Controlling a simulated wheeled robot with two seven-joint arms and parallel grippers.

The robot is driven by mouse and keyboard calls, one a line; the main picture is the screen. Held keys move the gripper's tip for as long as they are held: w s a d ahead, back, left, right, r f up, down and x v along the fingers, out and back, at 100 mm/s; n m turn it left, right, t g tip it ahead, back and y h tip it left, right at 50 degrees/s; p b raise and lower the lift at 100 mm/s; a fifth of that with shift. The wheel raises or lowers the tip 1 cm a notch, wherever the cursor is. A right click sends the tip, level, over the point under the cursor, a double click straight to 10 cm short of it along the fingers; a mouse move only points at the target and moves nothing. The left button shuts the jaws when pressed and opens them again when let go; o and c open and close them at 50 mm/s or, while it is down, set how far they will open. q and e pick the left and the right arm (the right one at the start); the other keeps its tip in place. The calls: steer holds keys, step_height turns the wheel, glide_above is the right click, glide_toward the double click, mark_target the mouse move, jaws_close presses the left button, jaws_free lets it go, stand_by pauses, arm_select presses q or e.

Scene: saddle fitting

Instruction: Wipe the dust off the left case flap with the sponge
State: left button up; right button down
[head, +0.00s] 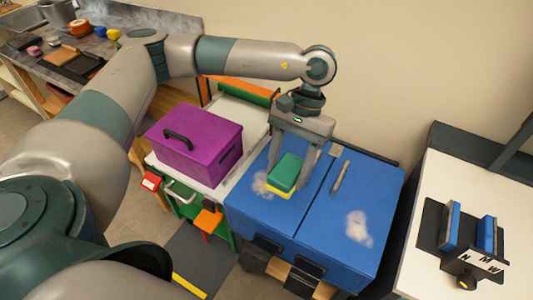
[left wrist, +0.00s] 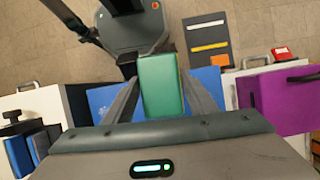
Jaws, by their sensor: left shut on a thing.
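The green and yellow sponge (head: 284,172) is held in my left gripper (head: 288,168), whose fingers are shut on its two sides. The green face also shows between the fingers in the left wrist view (left wrist: 161,88). The blue case has a left flap (head: 257,215) and a right flap (head: 322,233), both lying flat. A pale dust patch (head: 261,186) lies on the left flap, just left of the sponge. I cannot tell whether the sponge touches the flap. Another dust patch (head: 358,228) lies on the right flap. My right gripper is in neither view.
A brush (head: 340,176) lies on the right flap near the back. A purple box (head: 193,145) with a black handle stands left of the case. A white table (head: 430,235) with a dark block fixture (head: 470,240) stands at the right. A wall is behind the case.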

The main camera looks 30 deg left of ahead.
arm_select(q)
steer(key=shift+a, duration=0.3)
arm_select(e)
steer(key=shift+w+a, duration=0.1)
arm_select(q)
steer(key=shift+d, duration=0.1)
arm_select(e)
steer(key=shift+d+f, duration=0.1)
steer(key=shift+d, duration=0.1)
